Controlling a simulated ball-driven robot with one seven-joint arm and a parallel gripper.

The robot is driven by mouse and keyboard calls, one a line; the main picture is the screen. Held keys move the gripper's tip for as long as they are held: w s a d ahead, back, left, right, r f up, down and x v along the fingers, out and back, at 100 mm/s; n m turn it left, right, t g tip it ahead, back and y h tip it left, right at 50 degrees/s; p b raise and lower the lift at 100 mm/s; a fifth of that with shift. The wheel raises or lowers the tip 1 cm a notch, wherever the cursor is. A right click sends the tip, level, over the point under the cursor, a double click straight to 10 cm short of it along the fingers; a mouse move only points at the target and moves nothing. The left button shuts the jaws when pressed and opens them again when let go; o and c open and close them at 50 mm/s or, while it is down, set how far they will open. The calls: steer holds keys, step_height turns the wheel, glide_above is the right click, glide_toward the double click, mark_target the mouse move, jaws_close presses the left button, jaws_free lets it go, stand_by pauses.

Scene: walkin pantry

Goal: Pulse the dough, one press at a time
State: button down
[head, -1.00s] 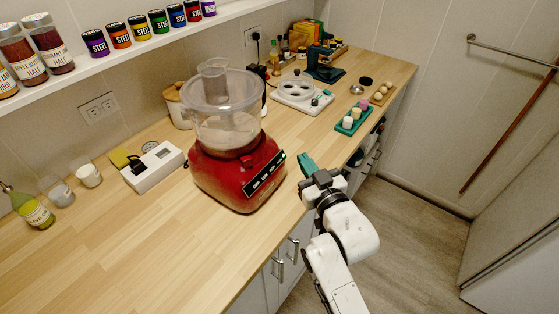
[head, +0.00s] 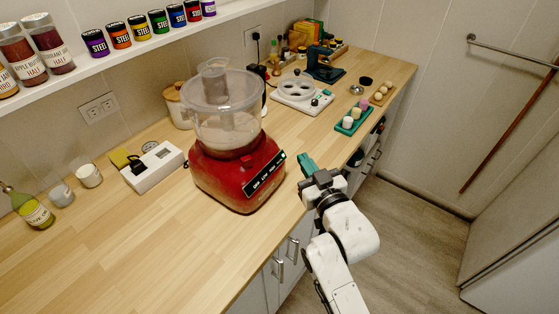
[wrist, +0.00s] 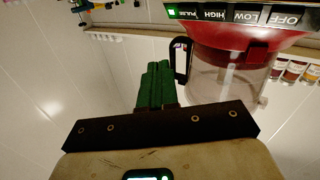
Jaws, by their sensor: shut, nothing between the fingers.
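A red food processor (head: 237,172) stands on the wooden counter, with a clear bowl (head: 222,112) on top and pale dough low inside it. Its dark button panel (head: 265,177) faces my arm. In the wrist view the panel appears upside down, with keys marked OFF, LOW, HIGH and PULSE (wrist: 187,13); a green light shows at the PULSE end. My gripper (head: 306,163) has green fingers and is shut and empty. It is to the right of the panel, apart from it in the head view. The closed fingers also show in the wrist view (wrist: 155,85).
A white device (head: 153,166) and small jars stand left of the processor. A white tray with round wells (head: 300,93), a green tray of small cups (head: 354,120) and a dark green machine (head: 324,64) stand behind. The front-left counter is clear.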

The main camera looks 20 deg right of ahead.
mark_target(279, 161)
steer(key=s+d+r+p, duration=0.2)
steer(key=p, duration=0.1)
steer(key=shift+s, duration=0.25)
stand_by(0.4)
steer(key=w+a+f+b, duration=0.4)
steer(key=w+b, duration=0.1)
steer(key=b, duration=0.5)
steer(key=shift+w+a+f, duration=0.3)
steer(key=shift+w+f, duration=0.1)
steer(key=shift+w+a+f+b, duration=0.1)
steer(key=shift+b, duration=0.2)
stand_by(1.7)
